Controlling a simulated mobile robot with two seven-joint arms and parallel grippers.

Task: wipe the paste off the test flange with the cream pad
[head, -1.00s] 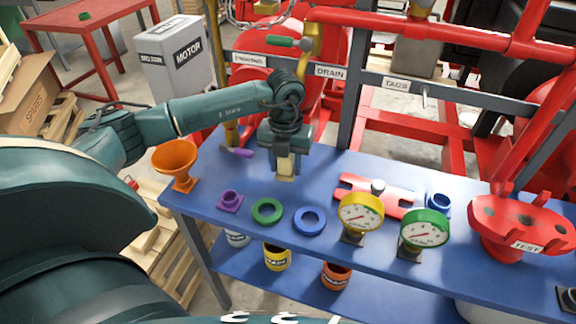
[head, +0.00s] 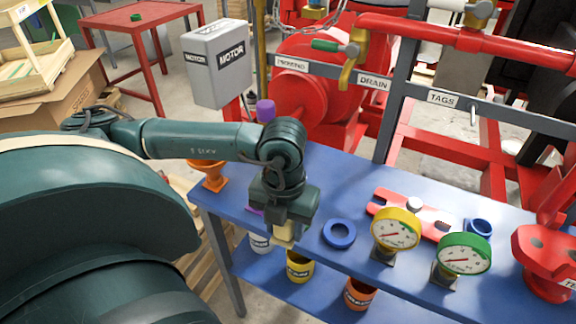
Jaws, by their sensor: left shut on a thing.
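My left gripper (head: 284,222) points down over the left part of the blue bench and is shut on the cream pad (head: 284,233). The pad hangs below the fingers near the bench's front edge; I cannot tell its exact height. The red test flange (head: 540,262) stands at the far right of the bench, cut off by the picture's right edge, with only part of its label showing. It is well away from the pad. I cannot make out paste on its face. My right gripper is not in view.
A blue ring (head: 339,233), yellow gauge (head: 396,230), green gauge (head: 463,254), red wrench-like part (head: 431,222) and blue fitting (head: 479,227) lie between gripper and flange. An orange funnel (head: 214,179) stands at left. Red pipe framing runs behind the bench (head: 345,180).

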